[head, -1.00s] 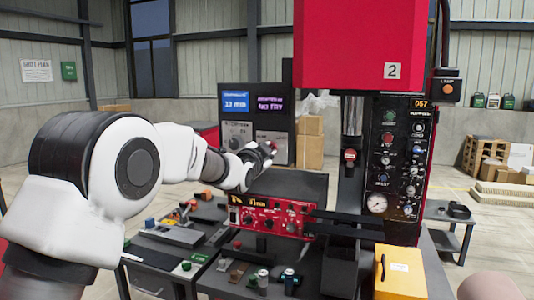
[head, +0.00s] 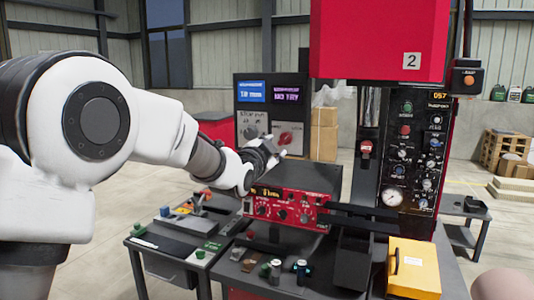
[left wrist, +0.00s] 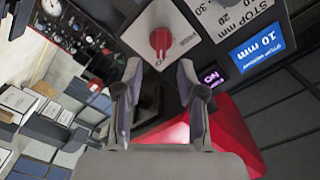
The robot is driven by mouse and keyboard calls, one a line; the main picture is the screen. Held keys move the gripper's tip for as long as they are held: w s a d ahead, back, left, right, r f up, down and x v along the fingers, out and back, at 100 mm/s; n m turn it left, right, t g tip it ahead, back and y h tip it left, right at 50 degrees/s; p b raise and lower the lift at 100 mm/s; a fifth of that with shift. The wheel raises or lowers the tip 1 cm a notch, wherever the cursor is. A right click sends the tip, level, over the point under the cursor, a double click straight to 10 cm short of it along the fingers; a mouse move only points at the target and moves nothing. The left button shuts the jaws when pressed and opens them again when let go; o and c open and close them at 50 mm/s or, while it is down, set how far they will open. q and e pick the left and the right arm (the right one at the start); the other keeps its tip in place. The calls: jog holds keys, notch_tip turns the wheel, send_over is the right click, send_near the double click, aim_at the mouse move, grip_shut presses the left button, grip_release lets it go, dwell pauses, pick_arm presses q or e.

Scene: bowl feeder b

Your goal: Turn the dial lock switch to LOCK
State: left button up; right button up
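A red rotary knob (head: 286,138) sits on a light plate on the dark control box (head: 241,113) at the back. It shows larger in the left wrist view (left wrist: 160,40), on a plate beside the dial plate (left wrist: 221,16) marked "STOP mm". I cannot read this knob's label or tell its setting. My left gripper (head: 279,149) is just in front of and below the knob in the head view. In the left wrist view its fingers (left wrist: 160,72) are apart and empty, with the knob beyond the gap between their tips. My right gripper is not in view.
The box has a blue display (left wrist: 257,52) reading "10 mm" and a purple display. A red panel (head: 290,209) with small knobs stands below the gripper. A red machine (head: 377,40) and its instrument panel (head: 408,150) stand to the right. A yellow box (head: 413,266) is at front right.

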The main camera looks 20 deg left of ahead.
pick_arm(q)
jog(key=s, duration=0.5)
jog(key=shift+a, duration=0.1)
jog(key=shift+f, duration=0.1)
